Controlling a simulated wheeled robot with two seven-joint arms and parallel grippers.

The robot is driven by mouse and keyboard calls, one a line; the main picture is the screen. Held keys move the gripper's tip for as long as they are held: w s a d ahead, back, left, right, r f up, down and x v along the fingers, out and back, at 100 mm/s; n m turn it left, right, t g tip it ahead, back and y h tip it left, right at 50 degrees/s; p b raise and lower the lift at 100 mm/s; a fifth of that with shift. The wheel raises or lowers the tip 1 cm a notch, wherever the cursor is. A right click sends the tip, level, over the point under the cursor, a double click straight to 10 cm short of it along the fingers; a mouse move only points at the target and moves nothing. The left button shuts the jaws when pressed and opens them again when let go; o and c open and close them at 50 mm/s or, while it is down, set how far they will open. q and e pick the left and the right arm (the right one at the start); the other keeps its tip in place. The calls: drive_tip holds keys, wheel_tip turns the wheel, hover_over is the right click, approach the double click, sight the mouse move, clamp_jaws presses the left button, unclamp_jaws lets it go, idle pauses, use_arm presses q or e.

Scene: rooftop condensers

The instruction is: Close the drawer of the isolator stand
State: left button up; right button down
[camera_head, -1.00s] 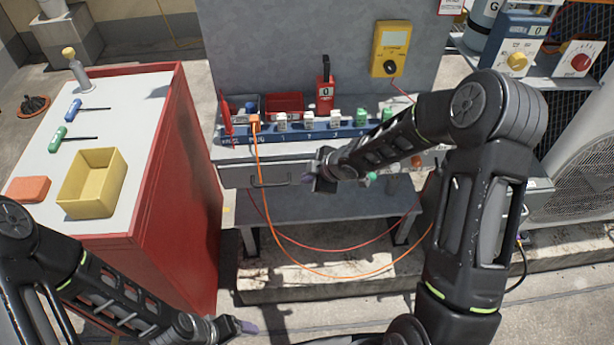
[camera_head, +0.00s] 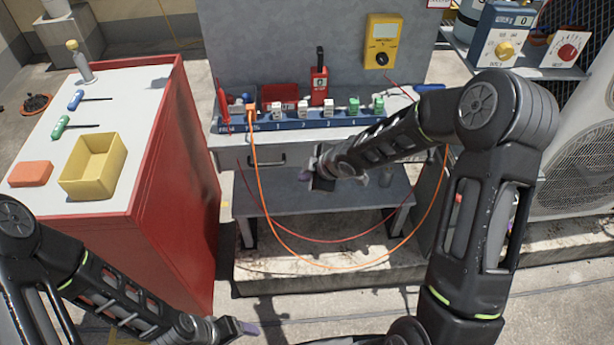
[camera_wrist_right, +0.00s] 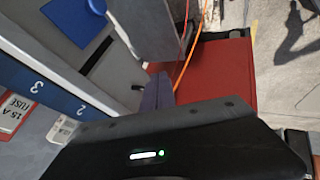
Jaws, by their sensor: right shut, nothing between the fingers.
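The isolator stand (camera_head: 290,65) is a grey back panel over a bench top. Its drawer (camera_head: 232,160) has a grey front with a dark bar handle (camera_head: 267,160), just under the bench top's front edge. The front looks flush or nearly so; I see no clear gap. My right gripper (camera_head: 307,175) is shut and empty, in front of the stand and just right of the handle, apparently not touching it. Its purple fingertips (camera_wrist_right: 157,93) show in the right wrist view. The right arm hides the drawer's right part. My left gripper (camera_head: 247,327) is low, away from the stand; its opening is unclear.
A red cabinet (camera_head: 170,190) stands at left with a yellow bin (camera_head: 92,167) and screwdrivers on top. An orange cable (camera_head: 262,205) and a red cable loop below the bench top, near the drawer. A yellow meter (camera_head: 382,42) hangs on the panel.

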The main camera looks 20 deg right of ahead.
drive_tip(key=p+v, duration=0.4)
drive_tip(key=v, duration=0.4)
drive_tip(key=shift+r, duration=0.25)
drive_tip(key=shift+w+d, duration=0.1)
drive_tip(key=s+a+f+m+g, duration=0.2)
drive_tip(key=s+a+f+m, duration=0.3)
drive_tip(key=s, duration=0.3)
drive_tip(key=s+a+f+m+g, duration=0.2)
drive_tip(key=s+a+f+m, duration=0.3)
drive_tip(key=s+f, duration=0.2)
drive_tip(key=s+a+f+m+g+y, duration=0.1)
drive_tip(key=s+a+f+m, duration=0.4)
drive_tip(key=s, duration=0.5)
wheel_tip(320, 180, down, 2)
drive_tip(key=shift+s+f+m+g, duration=0.1)
drive_tip(key=shift+s+m+g, duration=0.1)
drive_tip(key=shift+m+g, duration=0.3)
drive_tip(key=shift+a, duration=0.15)
